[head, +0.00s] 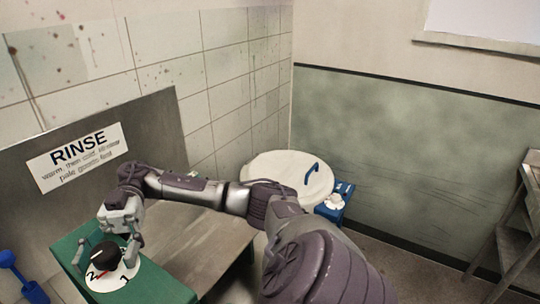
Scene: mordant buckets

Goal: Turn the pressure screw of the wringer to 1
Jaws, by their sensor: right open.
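The pressure screw is a black round knob (105,254) on a white dial (112,284) at the lower left of the head view. The dial shows the numerals 2 and 1, and a red mark lies between them, closer to the 2. The dial sits on a green block, apparently part of the wringer (165,286). My right gripper (108,250) reaches down over the knob, open, with one finger on each side of it. I cannot tell whether the fingers touch the knob. The far side of the dial is hidden. My left gripper is out of view.
A steel panel with a RINSE sign (78,156) stands behind the wringer. A blue handle (20,275) is at the left edge. A white round lid (288,178) with a blue handle lies beyond my arm, beside a blue item (342,194). A ladder (515,230) stands right.

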